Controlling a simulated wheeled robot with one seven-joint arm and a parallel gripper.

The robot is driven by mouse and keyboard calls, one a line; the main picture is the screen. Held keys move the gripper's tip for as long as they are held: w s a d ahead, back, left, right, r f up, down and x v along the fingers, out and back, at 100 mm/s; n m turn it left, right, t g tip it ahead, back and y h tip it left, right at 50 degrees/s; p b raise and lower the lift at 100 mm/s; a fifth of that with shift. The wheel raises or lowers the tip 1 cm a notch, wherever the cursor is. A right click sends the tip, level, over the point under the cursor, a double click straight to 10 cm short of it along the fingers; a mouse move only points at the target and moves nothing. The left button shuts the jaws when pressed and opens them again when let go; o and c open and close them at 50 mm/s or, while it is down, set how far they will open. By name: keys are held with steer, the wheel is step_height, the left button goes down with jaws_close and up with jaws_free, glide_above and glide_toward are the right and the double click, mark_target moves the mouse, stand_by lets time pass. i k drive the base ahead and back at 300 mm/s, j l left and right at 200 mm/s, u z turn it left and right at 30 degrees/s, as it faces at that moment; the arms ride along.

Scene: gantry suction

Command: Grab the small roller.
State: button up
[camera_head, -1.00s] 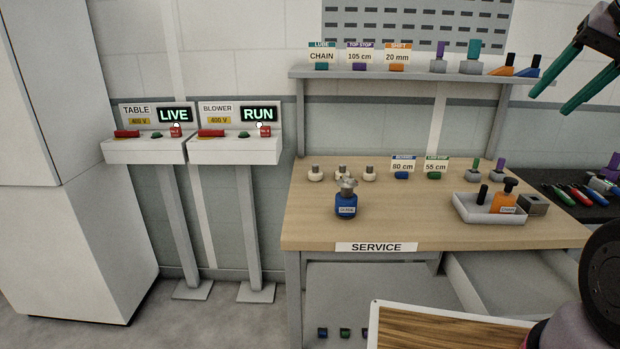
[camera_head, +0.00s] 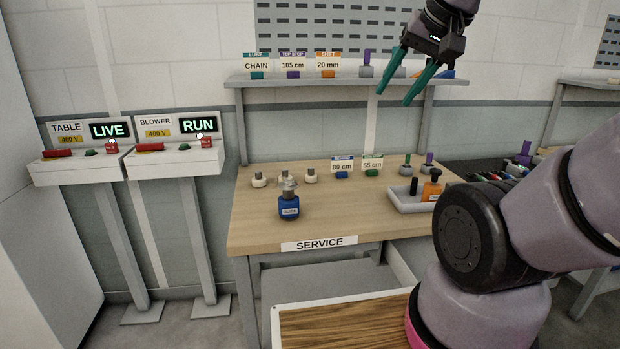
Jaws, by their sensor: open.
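My gripper (camera_head: 395,100) has two green fingers, spread apart and empty. It hangs at the upper right, pointing down, in front of the shelf's right part and above the bench in the picture. I cannot tell for certain which thing is the small roller. Several small cream pieces with grey tops, such as this cream piece (camera_head: 311,177), stand at the back left of the bench. A blue bottle (camera_head: 289,208) with a grey top stands in front of them and partly hides one. My arm covers the bench's right end.
The service bench (camera_head: 340,222) has bare wood around the blue bottle. A pale tray (camera_head: 408,206) holds an orange bottle (camera_head: 432,187) and a dark piece. The shelf (camera_head: 300,81) carries labelled cards and small blocks. Two switch boxes marked TABLE (camera_head: 80,168) and BLOWER (camera_head: 175,158) stand left.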

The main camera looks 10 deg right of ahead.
mark_target(311, 177)
steer(key=i+j, duration=0.75)
steer(key=i, duration=0.15)
